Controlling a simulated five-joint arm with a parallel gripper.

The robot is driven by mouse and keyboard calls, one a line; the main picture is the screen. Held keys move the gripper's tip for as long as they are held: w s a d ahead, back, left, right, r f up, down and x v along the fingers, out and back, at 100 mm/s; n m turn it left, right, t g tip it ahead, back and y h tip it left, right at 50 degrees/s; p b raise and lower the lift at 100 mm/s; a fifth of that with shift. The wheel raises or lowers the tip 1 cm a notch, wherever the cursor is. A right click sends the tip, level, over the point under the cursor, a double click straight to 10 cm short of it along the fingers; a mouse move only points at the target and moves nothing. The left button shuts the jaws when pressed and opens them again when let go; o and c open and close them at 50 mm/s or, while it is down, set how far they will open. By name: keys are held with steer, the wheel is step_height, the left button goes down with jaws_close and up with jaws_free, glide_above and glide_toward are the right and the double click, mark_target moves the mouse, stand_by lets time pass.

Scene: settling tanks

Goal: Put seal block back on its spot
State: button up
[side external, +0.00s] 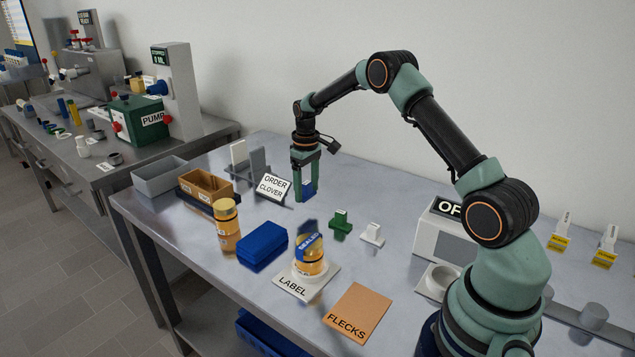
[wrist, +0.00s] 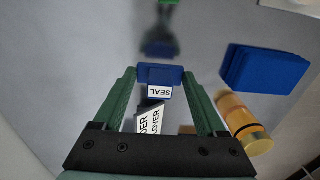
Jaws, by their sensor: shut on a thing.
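My gripper (side external: 306,193) is shut on the seal block (side external: 309,187), a small blue block with a white face. In the wrist view the seal block (wrist: 160,76) sits between the green fingertips, and its label reads SEAL. It is held above the metal table, with a dark reflection below. A green block (side external: 340,223) and a white block (side external: 372,235) of similar shape stand to the right on the table. I cannot tell which place is the seal block's spot.
The ORDER CLOVER sign (side external: 272,187) stands close left of my gripper. A blue box (side external: 262,245), an amber jar (side external: 227,228) and a sealed jar (side external: 310,258) on the LABEL mat (side external: 291,287) stand nearer the front. Bare table lies between the sign and the green block.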

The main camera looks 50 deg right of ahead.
mark_target(307, 200)
steer(key=shift+f, duration=2.2)
steer(key=shift+f, duration=0.15)
